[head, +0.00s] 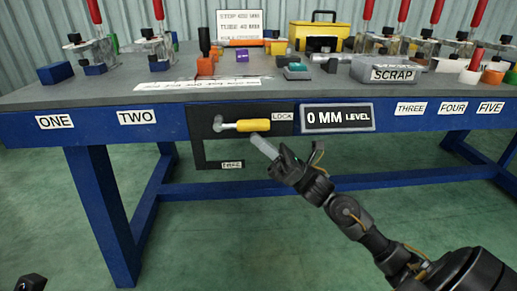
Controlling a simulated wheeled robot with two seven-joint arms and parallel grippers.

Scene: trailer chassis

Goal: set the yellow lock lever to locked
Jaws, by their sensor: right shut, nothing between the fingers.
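The yellow lock lever (252,125) is on a dark panel (200,150) on the table's front edge. It lies about level, its grip pointing right from a metal pivot (218,124) towards the LOCK label (282,117). A second label (232,164), seemingly FREE, is below. My right gripper (264,147) comes in from the lower right. Its fingers are shut and empty, with the tips just below and right of the yellow grip. They look apart from it, though the depth gap is hard to tell.
A 0 MM LEVEL sign (338,117) is right of the panel. The blue table (400,112) carries toggle clamps with red handles, a SCRAP box (385,73), a yellow toolbox (318,37) and small coloured blocks. Blue legs and a crossbar stand below; the green floor in front is clear.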

